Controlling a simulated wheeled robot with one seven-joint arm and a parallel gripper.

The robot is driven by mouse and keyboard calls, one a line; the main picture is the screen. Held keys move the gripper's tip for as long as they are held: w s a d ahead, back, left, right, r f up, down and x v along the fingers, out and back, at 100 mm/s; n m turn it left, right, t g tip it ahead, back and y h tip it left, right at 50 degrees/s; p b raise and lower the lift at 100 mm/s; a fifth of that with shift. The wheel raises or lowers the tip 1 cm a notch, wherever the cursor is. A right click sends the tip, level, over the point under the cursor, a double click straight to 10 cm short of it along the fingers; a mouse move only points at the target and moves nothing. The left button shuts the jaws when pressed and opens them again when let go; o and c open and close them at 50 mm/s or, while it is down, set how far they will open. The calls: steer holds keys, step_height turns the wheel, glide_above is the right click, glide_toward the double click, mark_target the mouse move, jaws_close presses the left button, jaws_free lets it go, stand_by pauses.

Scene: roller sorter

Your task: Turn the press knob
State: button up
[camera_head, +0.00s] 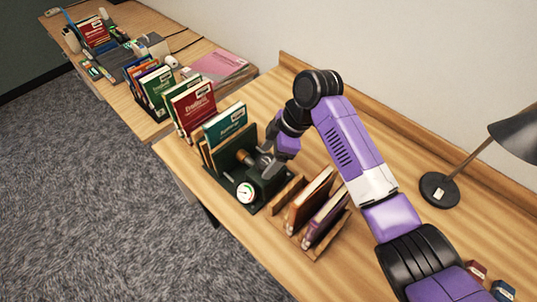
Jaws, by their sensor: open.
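A dark green book press (231,178) stands on the wooden desk, with a green book (225,128) upright at its far end. A round white dial (246,193) with a dark rim sits at its front. My gripper (270,160) reaches down from the upper right and is open at the knob.
A wooden rack (318,245) with two books stands just right of the press. Red books (193,105) stand behind the press to the left. A lamp (439,189) stands at the right. Bare desk lies behind the rack.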

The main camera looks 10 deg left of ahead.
steer(key=shift+a+f, duration=0.1)
steer(key=shift+f, duration=0.15)
steer(key=shift+c, duration=0.2)
steer(key=c, duration=1.3)
steer(key=shift+s+m, duration=0.1)
steer(key=shift+m, duration=0.3)
